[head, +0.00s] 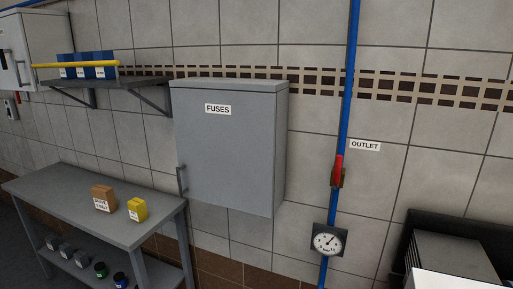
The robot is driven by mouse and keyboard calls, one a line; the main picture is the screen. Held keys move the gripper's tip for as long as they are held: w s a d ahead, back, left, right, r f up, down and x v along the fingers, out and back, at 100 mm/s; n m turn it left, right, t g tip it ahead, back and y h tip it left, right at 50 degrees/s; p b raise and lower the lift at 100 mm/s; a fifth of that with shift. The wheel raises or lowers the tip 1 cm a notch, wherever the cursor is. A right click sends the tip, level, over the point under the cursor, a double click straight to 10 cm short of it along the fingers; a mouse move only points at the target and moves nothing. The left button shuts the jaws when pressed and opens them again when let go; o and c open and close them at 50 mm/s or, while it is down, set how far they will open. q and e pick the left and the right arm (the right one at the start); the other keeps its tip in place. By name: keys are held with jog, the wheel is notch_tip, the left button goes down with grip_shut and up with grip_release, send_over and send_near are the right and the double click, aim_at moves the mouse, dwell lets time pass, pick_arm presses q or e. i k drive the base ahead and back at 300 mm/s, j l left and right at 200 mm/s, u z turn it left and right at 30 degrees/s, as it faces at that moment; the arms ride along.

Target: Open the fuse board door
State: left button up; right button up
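The fuse board (230,155) is a grey wall cabinet in the middle of the head view, with a white label reading FUSES (218,109) near its top. Its door looks closed, flush with the cabinet body. A dark upright handle (181,180) sits at the door's lower left edge. Neither of my grippers shows in this view, so where they are relative to the handle cannot be seen.
A grey table (60,197) with a brown box (103,198) and a yellow box (138,209) stands left of the cabinet. A shelf (125,84) holds blue boxes above it. Right are a blue pipe (347,90), red valve handle (339,168) and gauge (328,241).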

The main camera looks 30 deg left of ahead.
aim_at(226, 139)
jog(key=j+u, duration=0.15)
jog(key=u, duration=0.25)
jog(key=i+j+u, duration=0.1)
jog(key=u, duration=0.25)
jog(key=j+u, duration=0.1)
jog(key=u, duration=0.3)
